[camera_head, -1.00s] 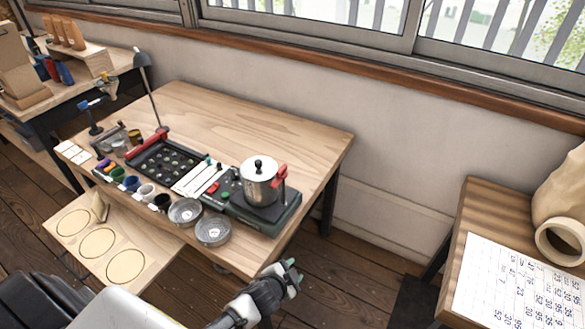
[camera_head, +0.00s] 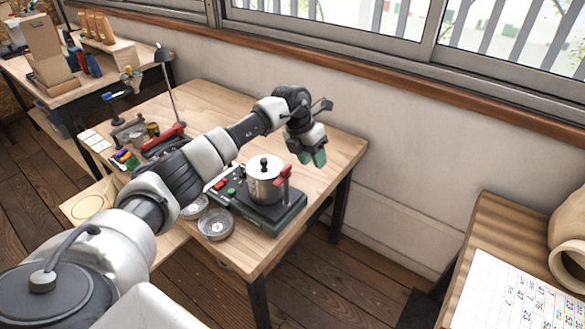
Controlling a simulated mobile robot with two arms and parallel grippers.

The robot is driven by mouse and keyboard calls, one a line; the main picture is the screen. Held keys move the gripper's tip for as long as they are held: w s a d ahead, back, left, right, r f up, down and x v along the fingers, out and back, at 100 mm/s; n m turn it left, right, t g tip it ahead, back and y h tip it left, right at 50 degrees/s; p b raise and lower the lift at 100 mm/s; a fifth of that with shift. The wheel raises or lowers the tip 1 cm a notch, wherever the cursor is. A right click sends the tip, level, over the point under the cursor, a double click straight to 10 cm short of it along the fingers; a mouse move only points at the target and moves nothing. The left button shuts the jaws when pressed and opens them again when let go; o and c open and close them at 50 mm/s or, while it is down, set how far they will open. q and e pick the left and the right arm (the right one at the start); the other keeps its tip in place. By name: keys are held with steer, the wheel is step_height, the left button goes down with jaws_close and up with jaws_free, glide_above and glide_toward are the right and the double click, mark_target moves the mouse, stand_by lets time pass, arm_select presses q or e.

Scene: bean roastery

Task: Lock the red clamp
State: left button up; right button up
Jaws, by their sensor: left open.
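A red clamp-like piece (camera_head: 283,175) stands at the right side of a steel pot (camera_head: 263,178) with a black knob on its lid. The pot stands on a dark green-and-black base unit (camera_head: 272,212) at the right front of the wooden table. My left gripper (camera_head: 312,158) is open and empty, with its green fingertips pointing down. In the picture it lies just above and to the right of the pot and red piece, apart from them. Whether the red piece is locked is too small to tell. My right gripper is out of view.
A red bar (camera_head: 163,137) lies at the back of the dark tray. Two metal dishes (camera_head: 215,224) sit left of the base unit. The table's back right (camera_head: 345,150) is clear.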

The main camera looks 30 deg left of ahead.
mark_target(286, 168)
arm_select(q)
steer(key=a+r+n+g+y, duration=0.1)
steer(key=a+r+y, duration=0.35)
steer(key=a, duration=0.25)
steer(key=shift+h, duration=0.35)
steer(key=f, duration=0.3)
steer(key=f+p, duration=0.1)
steer(key=f, duration=0.2)
steer(key=s+f+p, duration=0.1)
steer(key=f, duration=0.2)
steer(key=shift+a, duration=0.2)
steer(key=shift+f, duration=0.45)
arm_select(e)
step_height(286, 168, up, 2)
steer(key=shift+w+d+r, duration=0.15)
